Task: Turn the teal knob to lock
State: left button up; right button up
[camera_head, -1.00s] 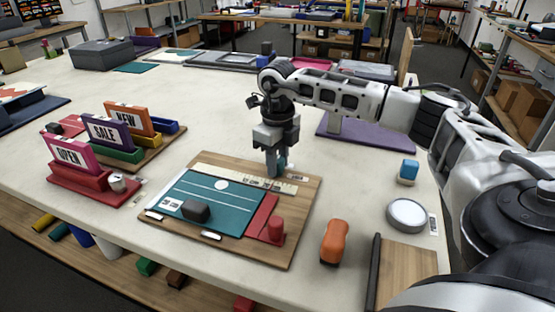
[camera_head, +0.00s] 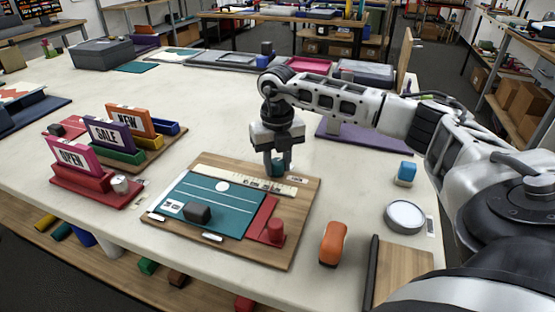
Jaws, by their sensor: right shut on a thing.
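The teal knob (camera_head: 277,170) stands at the back right corner of the wooden board (camera_head: 304,205), by the end of the cream ruler strip. My right gripper (camera_head: 278,168) points straight down over it, with its fingers shut on the knob's sides. The fingers partly cover the knob. A small label (camera_head: 297,179) sits just right of the knob, too small to read. A teal sheet (camera_head: 232,192) lies on the board, with a dark block (camera_head: 197,212) on it. My left gripper is not in view.
A red knob (camera_head: 275,231) on a red strip stands at the board's right. An orange object (camera_head: 333,243), a round grey-white disc (camera_head: 404,216) and a blue block (camera_head: 406,172) lie to the right. Sign holders (camera_head: 84,185) stand at the left. The table behind the board is mostly clear.

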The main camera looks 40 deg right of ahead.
jog(key=m, duration=0.3)
jog(key=shift+r+p, duration=0.15)
jog(key=shift+p, duration=0.15)
jog(key=shift+m, duration=0.8)
jog(key=shift+w+m+p, duration=0.1)
jog(key=shift+m+p, duration=0.35)
jog(key=shift+m, duration=0.45)
jog(key=m, duration=0.3)
jog(key=shift+d+p, duration=0.1)
jog(key=shift+p, duration=0.25)
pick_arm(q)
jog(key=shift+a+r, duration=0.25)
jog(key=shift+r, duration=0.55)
pick_arm(e)
jog(key=shift+m, duration=0.6)
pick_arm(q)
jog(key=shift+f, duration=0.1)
pick_arm(e)
jog(key=shift+m, duration=0.3)
jog(key=o, duration=1)
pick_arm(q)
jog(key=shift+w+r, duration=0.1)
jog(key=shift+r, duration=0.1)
